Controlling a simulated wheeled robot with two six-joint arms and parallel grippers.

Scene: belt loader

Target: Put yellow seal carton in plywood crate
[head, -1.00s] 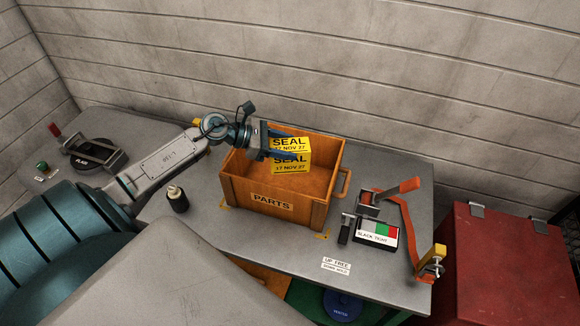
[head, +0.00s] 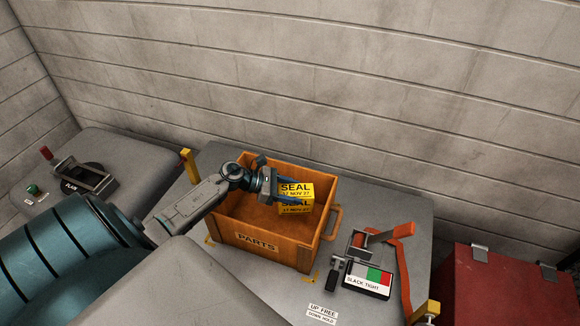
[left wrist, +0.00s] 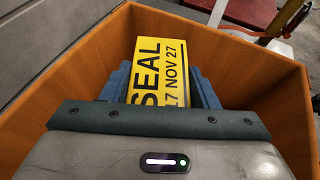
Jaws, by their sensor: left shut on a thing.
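The yellow seal carton (head: 296,188) is in my left gripper (head: 279,190), whose blue fingers are shut on it. Black "SEAL" and "17 NOV 27" print shows one above the other on it. In the left wrist view the carton (left wrist: 160,72) sits between the two fingers, within the crate's outline. The orange-brown plywood crate (head: 288,252) has a "PARTS" label on its front and stands open on the grey table. The carton is over the right part of the crate opening. I cannot tell whether it touches the floor. My right gripper is not in view.
Right of the crate are a red-handled clamp (head: 375,237), an orange strap (head: 404,275) and a slack/tight indicator (head: 367,281). A red cabinet (head: 490,290) stands at the far right. A yellow post (head: 188,166) rises behind the crate's left side.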

